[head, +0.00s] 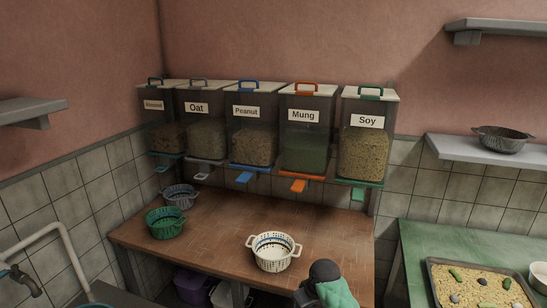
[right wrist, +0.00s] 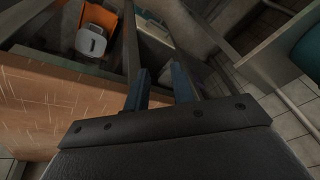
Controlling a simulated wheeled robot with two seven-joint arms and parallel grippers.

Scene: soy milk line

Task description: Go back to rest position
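My right gripper (right wrist: 160,78) shows in the right wrist view with its two blue-tipped fingers apart. Nothing is between them, only dim floor behind. The wooden table (right wrist: 60,110) fills the left of that view, beside the gripper. In the head view, a dark and green part of what looks like my right arm shows at the table's front right edge; its fingers are hidden there. My left gripper is in neither view. A cream basket (head: 273,259) stands upright on the wooden table (head: 215,232), left of that arm part and apart from it.
Green (head: 165,224) and grey (head: 180,195) baskets stand at the table's left. Several labelled dispensers, including Soy (head: 367,150), hang above its back. A green table (head: 440,240) with a filled tray (head: 428,282) is at right. A pipe (head: 40,235) rises at left.

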